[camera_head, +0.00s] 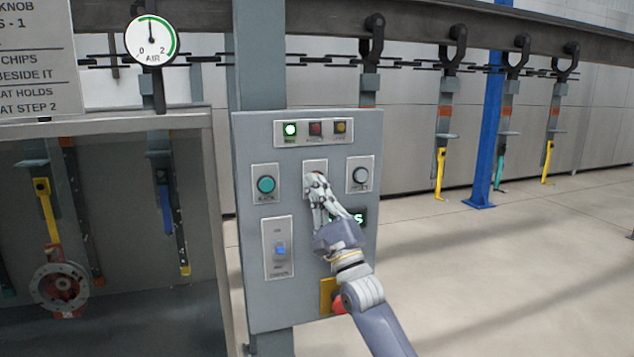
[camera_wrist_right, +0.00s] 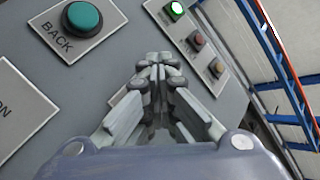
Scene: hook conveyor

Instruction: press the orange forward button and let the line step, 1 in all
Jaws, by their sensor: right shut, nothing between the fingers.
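The control panel (camera_head: 305,285) is a grey box on a post. In the right wrist view the shut fingers (camera_wrist_right: 158,70) cover the button, and the green BACK button (camera_wrist_right: 84,17) shows at the upper left. My left gripper is not in view.
A green lamp (camera_head: 290,129) is lit beside dark red and amber lamps. A white button (camera_head: 360,174), a blue switch (camera_head: 280,249) and a red knob (camera_head: 340,303) share the panel. Hooks (camera_head: 374,38) with hanging tools run along the chain above. The floor at right is clear.

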